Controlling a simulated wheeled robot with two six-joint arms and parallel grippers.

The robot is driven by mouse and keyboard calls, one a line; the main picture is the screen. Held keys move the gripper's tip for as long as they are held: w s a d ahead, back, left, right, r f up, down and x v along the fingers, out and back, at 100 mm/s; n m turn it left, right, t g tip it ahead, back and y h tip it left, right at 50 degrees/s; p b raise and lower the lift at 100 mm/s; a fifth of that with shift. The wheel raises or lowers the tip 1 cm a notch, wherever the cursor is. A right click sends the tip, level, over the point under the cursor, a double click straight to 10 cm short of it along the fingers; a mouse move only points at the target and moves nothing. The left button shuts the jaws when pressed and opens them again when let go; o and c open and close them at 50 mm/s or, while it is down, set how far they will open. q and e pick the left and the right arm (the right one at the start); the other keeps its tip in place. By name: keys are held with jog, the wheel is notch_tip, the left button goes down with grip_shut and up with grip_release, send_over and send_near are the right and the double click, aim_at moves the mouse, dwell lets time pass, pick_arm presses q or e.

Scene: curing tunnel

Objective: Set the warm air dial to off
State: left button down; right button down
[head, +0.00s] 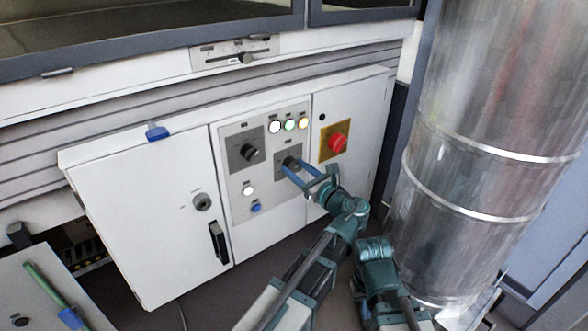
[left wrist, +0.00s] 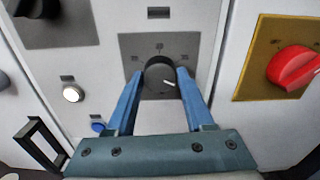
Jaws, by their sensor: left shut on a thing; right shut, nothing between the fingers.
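A round black dial (head: 292,163) sits on a grey square plate in the control cabinet's middle panel. In the left wrist view the dial (left wrist: 160,78) has a white pointer mark toward its right, slightly downward. Marks are printed around the dial at left, top and right, too small to read. My left gripper (head: 286,168) is shut on this dial, one blue finger on each side, as the left wrist view (left wrist: 158,86) shows. The label above the dial is unreadable. My right arm's teal joint shows at lower right in the head view; its gripper fingers are not visible.
A second black knob (head: 249,152) is up and left of the dial. A red knob (head: 337,143) on a yellow plate is to the right. Lit buttons (head: 289,124) sit above. A large metal duct (head: 480,150) stands at right. The cabinet door (head: 150,210) is closed.

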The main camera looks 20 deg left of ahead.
pick_arm(q)
jog(key=n, duration=1.2)
jog(key=shift+w+r, duration=0.1)
jog(key=n, duration=0.6)
jog(key=shift+w+d+r+n, duration=0.1)
jog(key=shift+n, duration=0.2)
jog(key=n, duration=1.1)
jog(key=shift+n, duration=0.4)
jog(key=n, duration=1.1)
jog(key=shift+s, duration=0.25)
jog(key=n, duration=0.5)
jog(key=shift+a+n, duration=0.2)
jog(key=shift+n, duration=0.2)
